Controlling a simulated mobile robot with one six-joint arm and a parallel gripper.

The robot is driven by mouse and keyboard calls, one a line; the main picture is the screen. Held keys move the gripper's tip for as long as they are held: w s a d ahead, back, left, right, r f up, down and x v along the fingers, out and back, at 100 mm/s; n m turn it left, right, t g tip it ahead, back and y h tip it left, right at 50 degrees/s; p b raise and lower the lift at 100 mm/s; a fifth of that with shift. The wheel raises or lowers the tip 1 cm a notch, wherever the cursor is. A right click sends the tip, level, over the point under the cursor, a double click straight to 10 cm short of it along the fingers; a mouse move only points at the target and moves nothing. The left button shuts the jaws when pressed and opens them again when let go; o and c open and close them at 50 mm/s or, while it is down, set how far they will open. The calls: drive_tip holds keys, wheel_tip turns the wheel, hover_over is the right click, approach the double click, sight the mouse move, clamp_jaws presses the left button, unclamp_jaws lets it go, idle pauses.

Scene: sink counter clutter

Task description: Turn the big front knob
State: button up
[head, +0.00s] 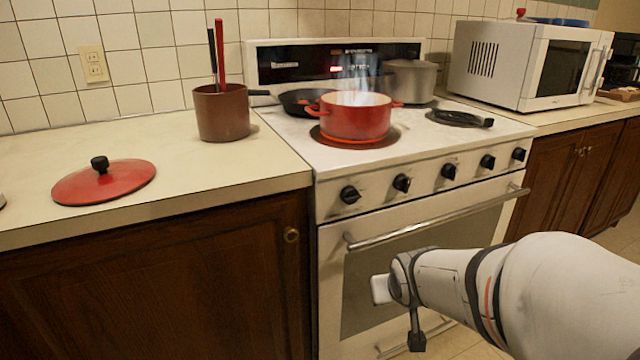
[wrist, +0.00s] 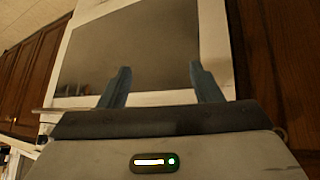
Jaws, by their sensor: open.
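A row of several black knobs runs along the white stove's (head: 330,202) front panel in the head view. The leftmost knob (head: 350,194) looks slightly larger than the far right knob (head: 518,154), but I cannot tell whether it is truly the big one. My gripper (head: 397,290) is low in front of the oven door, below the knobs and apart from them. In the wrist view my gripper (wrist: 158,78) is open, with two blue-grey fingers spread and nothing between them. The oven door's dark window (wrist: 140,45) lies beyond them. No knob shows there.
The oven handle bar (head: 440,220) sticks out below the knobs. A steaming red pot (head: 355,120), a dark pan (head: 300,103) and a grey pot (head: 410,82) stand on the stovetop. A red lid (head: 105,185) and a brown utensil holder (head: 221,115) are on the left counter.

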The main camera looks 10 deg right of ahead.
drive_tip(key=w+r+n+t+y, duration=0.1)
drive_tip(key=w+r+t, duration=0.4)
drive_tip(key=w+t, duration=0.15)
drive_tip(key=n+t+y+p, duration=0.2)
drive_tip(key=n+t+y, duration=0.15)
drive_tip(key=y, duration=0.25)
approach(354, 201)
drive_tip(key=w, duration=0.2)
drive_tip(key=shift+m, duration=0.25)
drive_tip(key=x, duration=0.2)
drive_tip(key=p+x, duration=0.1)
drive_tip(key=x, duration=0.1)
drive_tip(key=p+x, duration=0.1)
drive_tip(key=x, duration=0.1)
drive_tip(key=shift+w+a, duration=0.15)
drive_tip(key=shift+a, duration=0.2)
drive_tip(key=shift+w+a, duration=0.1)
drive_tip(key=shift+w, duration=0.4)
